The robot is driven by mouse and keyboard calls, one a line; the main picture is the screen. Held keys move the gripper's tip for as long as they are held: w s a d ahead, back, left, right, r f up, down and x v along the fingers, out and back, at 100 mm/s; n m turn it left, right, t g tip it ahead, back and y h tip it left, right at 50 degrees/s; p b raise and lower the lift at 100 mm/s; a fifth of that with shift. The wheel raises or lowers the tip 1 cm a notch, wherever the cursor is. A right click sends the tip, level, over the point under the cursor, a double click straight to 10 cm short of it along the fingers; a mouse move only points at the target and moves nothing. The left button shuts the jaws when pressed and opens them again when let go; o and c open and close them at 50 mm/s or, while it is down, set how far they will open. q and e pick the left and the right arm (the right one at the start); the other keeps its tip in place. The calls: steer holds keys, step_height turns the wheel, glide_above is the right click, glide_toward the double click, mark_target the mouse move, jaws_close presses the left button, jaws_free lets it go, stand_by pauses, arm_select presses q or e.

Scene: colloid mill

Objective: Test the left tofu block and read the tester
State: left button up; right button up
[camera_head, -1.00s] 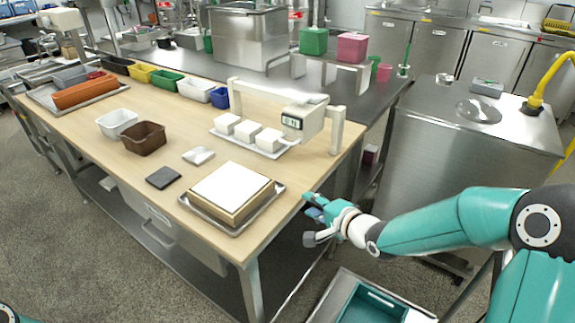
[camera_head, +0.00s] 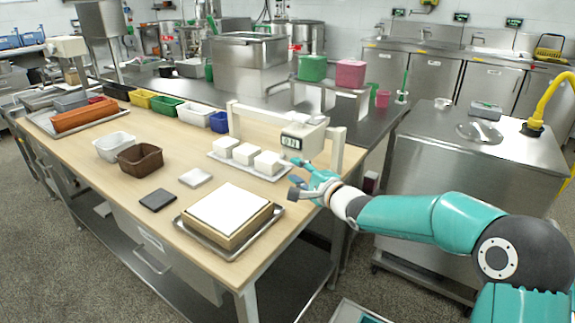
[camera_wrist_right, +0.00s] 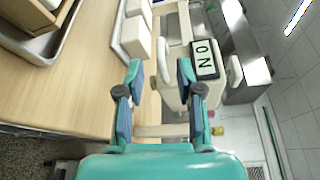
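Three white tofu blocks stand in a row on a white tray (camera_head: 277,176): the left block (camera_head: 226,147), the middle block (camera_head: 245,154) and the right block (camera_head: 267,162). The cream tester (camera_head: 312,138) spans the area behind them, with its head at the right end of the beam. Its small display (camera_head: 291,142) shows dark characters that I cannot read surely; the display (camera_wrist_right: 205,58) appears sideways in the wrist view. My right gripper (camera_head: 297,177) is open beside the right block. In the wrist view, a pale handle (camera_wrist_right: 163,62) shows between its fingertips (camera_wrist_right: 159,75), apparently untouched. My left gripper is out of view.
A framed white slab (camera_head: 230,209) on a metal tray stands at the table's front right. A dark pad (camera_head: 157,200), a small pale plate (camera_head: 195,178) and brown (camera_head: 142,159) and white (camera_head: 113,147) baskets lie left. A steel cabinet (camera_head: 455,185) stands right.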

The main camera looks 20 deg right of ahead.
mark_target(286, 165)
steer(key=x, duration=0.5)
steer(key=shift+w+a, duration=0.15)
steer(key=shift+w, duration=0.2)
steer(key=shift+f, duration=0.1)
jaws_close()
